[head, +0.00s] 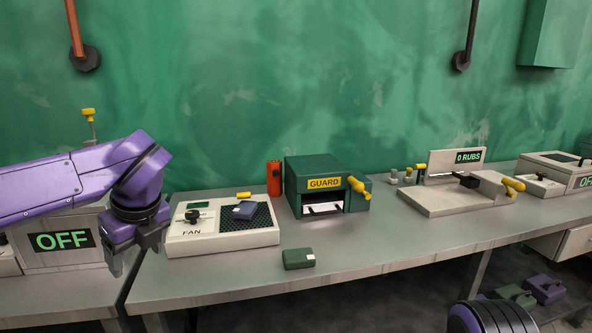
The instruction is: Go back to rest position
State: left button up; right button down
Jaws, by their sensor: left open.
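My left arm comes in from the left, and my left gripper (137,259) points down near the gap between the two tables. It is open, with nothing seen between its fingers. It hangs in front of the left edge of the fan unit (222,238). A dark blue block (244,210) lies on the fan unit's black grille. My right gripper is out of view; a purple, ribbed part at the bottom right seems to be my right arm.
The grey table (365,250) also bears a red cylinder (274,179), a rub counter machine (455,192) and a machine at the far right (552,175). An "OFF" machine (62,245) stands behind my left arm. Several blocks (545,289) lie low at the right.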

pick_arm(q)
notch_tip(320, 180, down, 25)
jog(key=w+a+m+t+y, duration=0.1)
jog(key=a+m+t+y, duration=0.35)
jog(key=m, duration=1.05)
jog(key=s+d+f+m, duration=0.2)
jog(key=s+f+m, duration=0.5)
jog(key=f+m, duration=0.45)
jog(key=s+f+m+g+h, duration=0.2)
jog(key=s+f+m, duration=0.3)
jog(key=s, duration=0.6)
jog(key=s+f+m+g+h, duration=0.1)
jog(key=s+f+m+h, duration=0.2)
jog(key=s+f+m, duration=0.3)
jog(key=s+m, duration=0.3)
jog(key=s, duration=0.2)
jog(key=shift+f+m+g, duration=0.3)
jog(key=shift+m+g, duration=0.05)
jog(key=shift+d, duration=0.1)
